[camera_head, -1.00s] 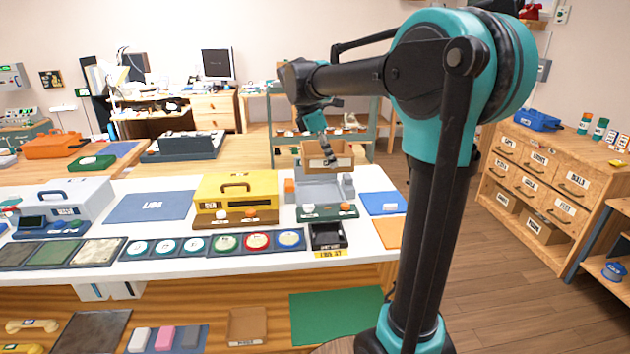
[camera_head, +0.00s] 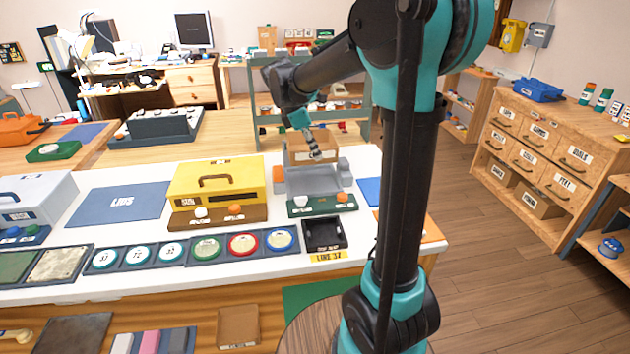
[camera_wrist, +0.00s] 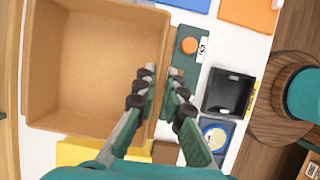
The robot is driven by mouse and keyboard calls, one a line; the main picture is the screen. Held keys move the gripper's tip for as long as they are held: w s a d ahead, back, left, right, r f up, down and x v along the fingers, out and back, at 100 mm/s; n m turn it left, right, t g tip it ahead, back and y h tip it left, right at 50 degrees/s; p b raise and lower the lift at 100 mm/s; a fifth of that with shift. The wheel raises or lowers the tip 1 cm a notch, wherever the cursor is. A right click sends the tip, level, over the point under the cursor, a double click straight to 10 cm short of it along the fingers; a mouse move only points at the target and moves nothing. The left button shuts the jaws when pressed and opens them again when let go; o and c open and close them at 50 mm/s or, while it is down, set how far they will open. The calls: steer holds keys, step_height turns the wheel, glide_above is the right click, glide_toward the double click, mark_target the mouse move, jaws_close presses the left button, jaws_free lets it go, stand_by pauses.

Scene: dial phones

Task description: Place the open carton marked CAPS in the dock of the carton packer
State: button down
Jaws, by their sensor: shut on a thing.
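The open brown carton (camera_head: 328,143) is above the back of the white table, with a small label on its front too small to read. My gripper (camera_head: 314,154) reaches down to its near wall. In the wrist view the carton (camera_wrist: 95,65) is open-topped and empty, filling the left side. The fingers (camera_wrist: 161,82) are shut on its right-hand wall. The carton packer has a grey dock (camera_head: 312,182) with side blocks and a green front panel (camera_head: 322,205) with a white and an orange button. The carton hangs over or just behind the dock; the exact gap cannot be told.
A yellow machine (camera_head: 215,180) with a handle stands just left of the dock. A black tray (camera_head: 325,233) marked LINE 37 lies in front. A row of coloured dials (camera_head: 207,248) runs left of it. A blue mat (camera_head: 118,205) leaves free room further left.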

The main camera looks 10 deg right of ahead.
mark_target(301, 152)
step_height(301, 152, down, 11)
steer(key=shift+r, duration=0.1)
stand_by(0.3)
steer(key=c, duration=1.6)
jaws_free()
steer(key=v, duration=1.2)
